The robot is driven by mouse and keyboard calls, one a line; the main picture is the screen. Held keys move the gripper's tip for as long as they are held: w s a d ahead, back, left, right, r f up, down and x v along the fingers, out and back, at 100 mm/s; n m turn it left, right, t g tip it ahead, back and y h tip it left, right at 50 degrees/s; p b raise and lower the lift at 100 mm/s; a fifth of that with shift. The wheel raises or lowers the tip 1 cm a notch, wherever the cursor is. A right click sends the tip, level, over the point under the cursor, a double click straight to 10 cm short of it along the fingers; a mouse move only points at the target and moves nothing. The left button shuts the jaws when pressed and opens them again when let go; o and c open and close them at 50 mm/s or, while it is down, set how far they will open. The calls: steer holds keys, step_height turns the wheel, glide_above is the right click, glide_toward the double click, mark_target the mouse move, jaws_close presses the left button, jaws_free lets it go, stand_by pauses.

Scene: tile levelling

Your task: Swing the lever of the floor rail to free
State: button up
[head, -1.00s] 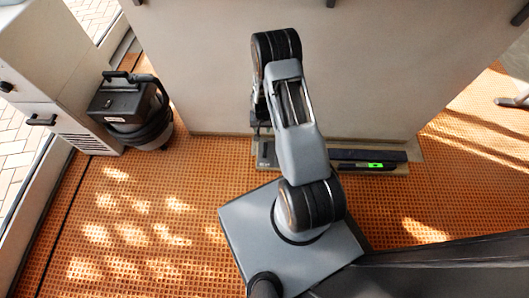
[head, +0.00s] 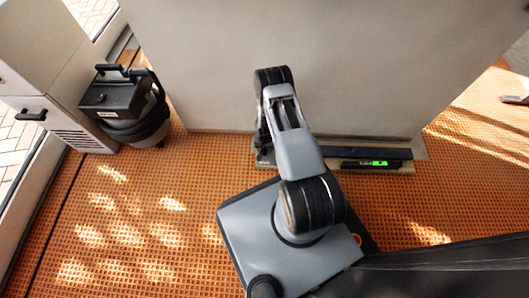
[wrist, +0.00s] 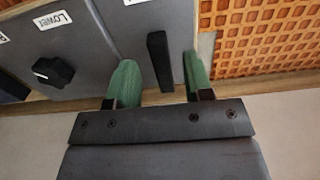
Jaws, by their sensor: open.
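In the wrist view, a black lever (wrist: 158,58) stands out from a grey panel (wrist: 138,14). My gripper (wrist: 160,76) is open, with one green finger on each side of the lever. A gap shows between the lever and each finger. The floor rail (head: 402,168) lies along the foot of the wall in the head view. My arm hides its left part, and hides the lever and my gripper there.
A black knob (wrist: 53,71) sits on the grey panel, left of the lever, near a label reading "Lower" (wrist: 52,20). A black canister vacuum (head: 125,105) stands at the left. The perforated orange floor is clear at front left.

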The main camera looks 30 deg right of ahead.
steer(key=shift+f+b, duration=0.4)
steer(key=shift+f, duration=0.85)
steer(key=shift+c, duration=0.4)
jaws_close()
